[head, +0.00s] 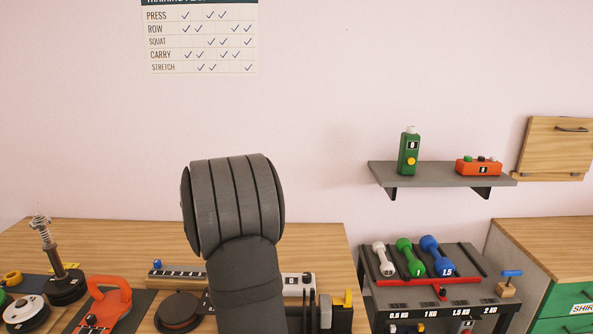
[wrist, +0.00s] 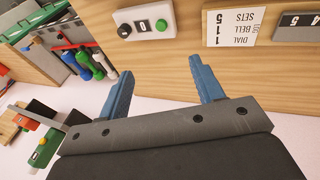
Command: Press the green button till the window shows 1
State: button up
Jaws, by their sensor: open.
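In the wrist view a light grey box (wrist: 124,15) lies on the wooden table top. It has a black knob (wrist: 124,31), a small window (wrist: 143,25) that reads 0, and a green button (wrist: 161,24). My gripper (wrist: 160,65) is open and empty, its two blue fingers apart and pointing toward the box. The fingertips appear short of the button, with bare wood showing between them and the box. In the head view my arm hides the gripper and much of the table; part of a pale box with a window (head: 307,279) shows beside it.
A white card (wrist: 236,26) and a dark panel with digits (wrist: 300,20) are near the box. An orange kettlebell-like handle (head: 107,303) and a spring post (head: 50,250) stand left. A dumbbell rack (head: 440,294) and a shelf (head: 385,172) with two button devices are right.

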grip_shut()
dwell(1.4)
